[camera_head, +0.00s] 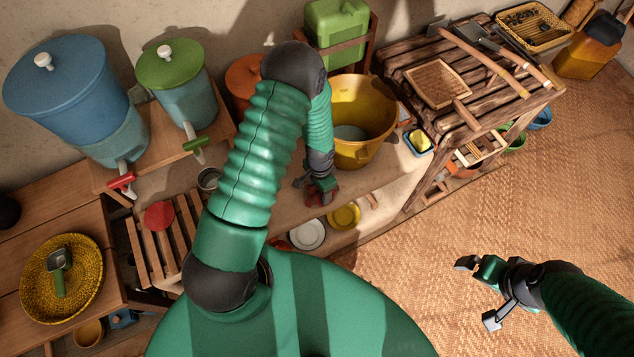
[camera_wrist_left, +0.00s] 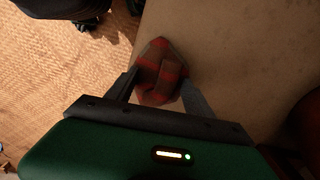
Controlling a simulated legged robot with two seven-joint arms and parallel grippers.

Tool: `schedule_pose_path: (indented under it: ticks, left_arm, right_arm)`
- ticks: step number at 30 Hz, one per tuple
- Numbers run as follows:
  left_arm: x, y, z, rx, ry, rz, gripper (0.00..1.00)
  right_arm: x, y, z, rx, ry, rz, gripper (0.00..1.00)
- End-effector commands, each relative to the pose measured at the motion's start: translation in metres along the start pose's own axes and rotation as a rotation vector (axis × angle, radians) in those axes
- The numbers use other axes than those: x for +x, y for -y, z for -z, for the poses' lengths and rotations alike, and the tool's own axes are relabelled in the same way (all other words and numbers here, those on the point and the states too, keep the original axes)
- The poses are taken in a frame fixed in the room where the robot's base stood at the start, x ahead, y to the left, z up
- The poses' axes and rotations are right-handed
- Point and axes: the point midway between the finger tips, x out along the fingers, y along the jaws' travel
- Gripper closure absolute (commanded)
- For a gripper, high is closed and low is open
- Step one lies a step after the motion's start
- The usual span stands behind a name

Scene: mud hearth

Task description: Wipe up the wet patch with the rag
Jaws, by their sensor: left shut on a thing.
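The rag (camera_wrist_left: 158,70) is a red and grey checked cloth, bunched between the two fingers of my left gripper (camera_wrist_left: 159,91) in the left wrist view. In the head view my left gripper (camera_head: 319,187) is low over the front part of the bench (camera_head: 374,181), with a bit of red cloth showing at its tips. I cannot tell whether the rag touches the bench top. I cannot make out the wet patch in either view; the arm and gripper hide part of the bench. My right gripper (camera_head: 482,291) is open and empty over the woven floor mat.
A yellow bucket (camera_head: 362,120) stands close behind my left gripper. A blue dish with a yellow sponge (camera_head: 420,141) is to its right. Plates (camera_head: 307,235) lie below the bench edge. A slatted wooden rack (camera_head: 400,64) stands at right. The woven floor (camera_head: 570,190) is clear.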

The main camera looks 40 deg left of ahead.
Motion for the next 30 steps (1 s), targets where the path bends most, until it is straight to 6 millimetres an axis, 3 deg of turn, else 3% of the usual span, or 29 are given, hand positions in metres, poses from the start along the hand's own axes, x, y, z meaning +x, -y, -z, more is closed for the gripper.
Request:
schedule_pose_path:
  ticks: [5, 12, 20, 30]
  left_arm:
    - [0.002, 0.007, 0.001, -0.003, -0.001, 0.000, 0.85]
    - [0.002, 0.033, 0.003, -0.004, 0.000, 0.000, 0.85]
    - [0.001, 0.043, 0.004, -0.002, -0.001, 0.001, 0.85]
    - [-0.001, 0.074, 0.006, -0.002, -0.001, 0.001, 0.85]
  right_arm:
    - [0.000, 0.000, 0.000, 0.000, 0.000, 0.000, 0.00]
    - [-0.001, 0.000, 0.000, 0.000, 0.000, 0.000, 0.00]
    - [-0.001, 0.000, 0.000, 0.000, 0.000, 0.000, 0.00]
    - [0.000, 0.000, 0.000, 0.000, 0.000, 0.000, 0.00]
